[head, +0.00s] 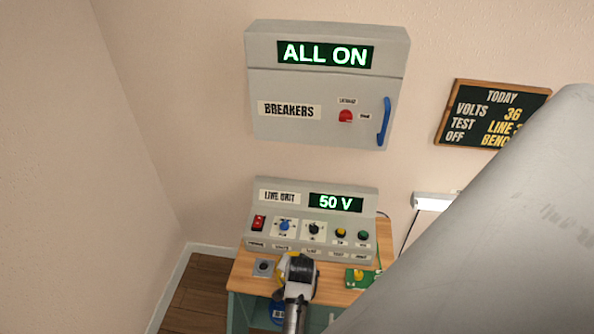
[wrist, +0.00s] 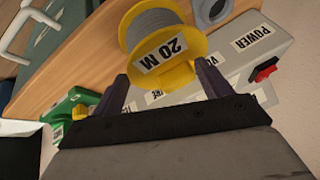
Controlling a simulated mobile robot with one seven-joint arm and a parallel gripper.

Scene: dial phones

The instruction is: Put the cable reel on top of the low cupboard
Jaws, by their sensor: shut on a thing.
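The cable reel (wrist: 178,80) is yellow with grey cable wound on it and a "20 M" label. In the wrist view it sits between the two dark fingers of my gripper (wrist: 160,86), which is shut on it. In the head view a yellow part of the reel (head: 281,272) shows at the left of my gripper (head: 289,277), above the front of a wooden worktop (head: 245,278). My gripper hides most of the reel there. I cannot tell for sure which furniture is the low cupboard; a dark green piece with a pale handle (wrist: 18,28) shows in the wrist view.
A blue item (head: 277,312) is below. The breaker box (head: 325,90) hangs above.

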